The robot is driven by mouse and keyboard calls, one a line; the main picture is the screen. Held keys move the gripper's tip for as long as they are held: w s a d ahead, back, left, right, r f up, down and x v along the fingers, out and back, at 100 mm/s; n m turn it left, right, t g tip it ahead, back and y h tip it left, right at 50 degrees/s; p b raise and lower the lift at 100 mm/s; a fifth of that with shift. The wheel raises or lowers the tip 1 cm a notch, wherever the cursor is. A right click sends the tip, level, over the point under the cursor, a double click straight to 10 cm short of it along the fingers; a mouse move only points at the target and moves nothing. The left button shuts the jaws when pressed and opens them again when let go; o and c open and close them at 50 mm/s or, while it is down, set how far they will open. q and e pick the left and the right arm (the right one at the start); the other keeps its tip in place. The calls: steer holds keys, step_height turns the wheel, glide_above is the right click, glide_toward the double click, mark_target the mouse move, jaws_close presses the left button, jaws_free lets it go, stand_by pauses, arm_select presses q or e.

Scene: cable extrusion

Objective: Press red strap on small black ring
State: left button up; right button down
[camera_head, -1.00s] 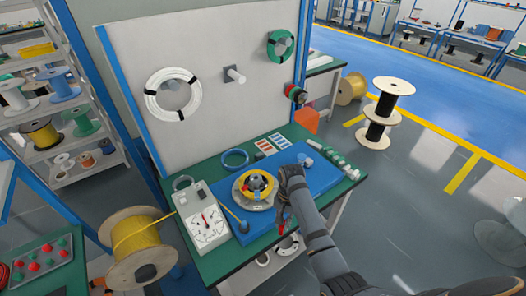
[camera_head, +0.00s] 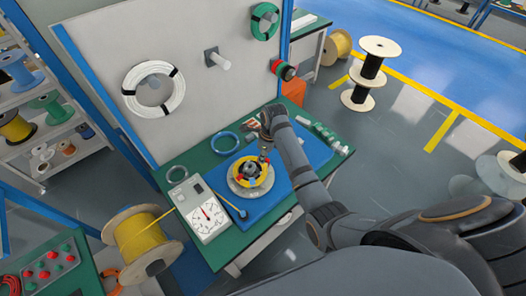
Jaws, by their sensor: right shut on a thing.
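A yellow coil (camera_head: 263,180) sits on a round pale base (camera_head: 240,190) on the blue mat. A small dark round part (camera_head: 250,171) stands in the coil's middle; I cannot tell for certain whether it is the small black ring. Small red patches show at the coil's edge, but I cannot clearly make out the red strap. My right gripper (camera_head: 264,145) comes from the right and points down just above the coil's far right edge. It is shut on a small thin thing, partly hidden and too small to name. My left gripper is out of view.
A meter box (camera_head: 206,217) stands left of the coil on the green table. A blue ring (camera_head: 224,143) lies behind it. Pale green cylindrical parts (camera_head: 325,134) lie to the right. The upright board (camera_head: 190,60) closes off the back. The blue mat (camera_head: 284,186) is clear at the right.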

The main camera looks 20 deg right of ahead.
glide_above(263, 173)
step_height(263, 173, down, 6)
steer(key=shift+w+d+r, duration=0.1)
steer(key=shift+r, duration=0.1)
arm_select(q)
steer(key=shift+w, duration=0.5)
arm_select(e)
steer(key=shift+f, duration=0.55)
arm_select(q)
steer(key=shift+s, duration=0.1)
arm_select(e)
steer(key=shift+f, duration=0.1)
steer(key=shift+f+b, duration=0.9)
steer(key=shift+f, duration=0.5)
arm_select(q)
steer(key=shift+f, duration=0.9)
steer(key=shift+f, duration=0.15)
arm_select(e)
steer(key=shift+f, duration=0.5)
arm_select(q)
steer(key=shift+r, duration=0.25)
arm_select(e)
steer(key=shift+f, duration=0.2)
steer(key=c, duration=1.2)
jaws_free()
